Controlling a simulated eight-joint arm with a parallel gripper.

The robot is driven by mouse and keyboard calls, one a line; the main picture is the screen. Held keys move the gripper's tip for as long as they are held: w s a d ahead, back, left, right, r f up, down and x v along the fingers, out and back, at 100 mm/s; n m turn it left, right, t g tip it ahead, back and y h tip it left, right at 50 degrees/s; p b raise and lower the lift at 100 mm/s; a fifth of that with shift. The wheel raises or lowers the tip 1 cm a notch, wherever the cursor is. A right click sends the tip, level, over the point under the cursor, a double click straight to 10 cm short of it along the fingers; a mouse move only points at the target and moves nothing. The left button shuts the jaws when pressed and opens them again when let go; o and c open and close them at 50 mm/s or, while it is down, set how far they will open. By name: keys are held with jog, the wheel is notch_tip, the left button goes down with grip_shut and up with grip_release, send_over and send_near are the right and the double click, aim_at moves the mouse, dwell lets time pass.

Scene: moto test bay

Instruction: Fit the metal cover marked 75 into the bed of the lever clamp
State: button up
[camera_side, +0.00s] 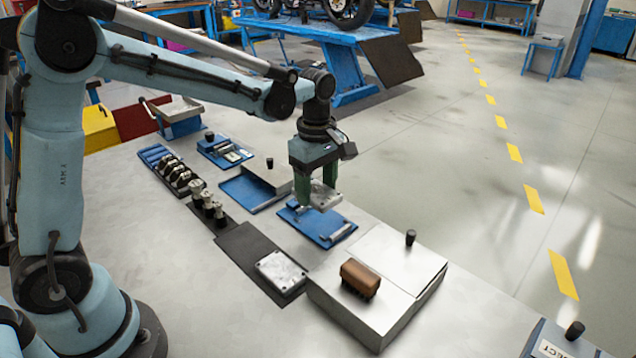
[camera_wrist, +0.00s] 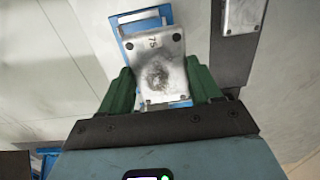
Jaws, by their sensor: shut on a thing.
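My gripper (camera_side: 316,190) is shut on a flat grey metal cover (camera_side: 325,196), with one green finger at each side of it. In the wrist view the cover (camera_wrist: 158,66) shows the mark 75 near its far edge, a dark smudge in the middle and dark holes near its corners. The cover hangs above a blue fixture with bright metal strips (camera_side: 338,236), which looks like the lever clamp. A gap shows between cover and fixture in the side view. In the wrist view the cover hides most of this fixture (camera_wrist: 118,27), including its bed.
A second metal cover (camera_side: 281,271) lies on a dark mat (camera_side: 240,244). A brown brush (camera_side: 360,278) rests on a large pale box (camera_side: 383,312) at the front right. Several blue fixtures and a rack of metal parts (camera_side: 174,173) stand at the back left.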

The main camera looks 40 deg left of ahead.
jog(key=shift+w+a+f, duration=0.25)
jog(key=shift+w+f, duration=0.15)
jog(key=shift+w, duration=0.2)
jog(key=shift+w+a+f, duration=0.2)
jog(key=shift+w+f, duration=0.15)
jog(key=shift+w, duration=0.2)
jog(key=shift+f, duration=2.6)
jog(key=shift+f, duration=0.4)
jog(key=o, duration=1.2)
jog(key=shift+r, duration=3.5)
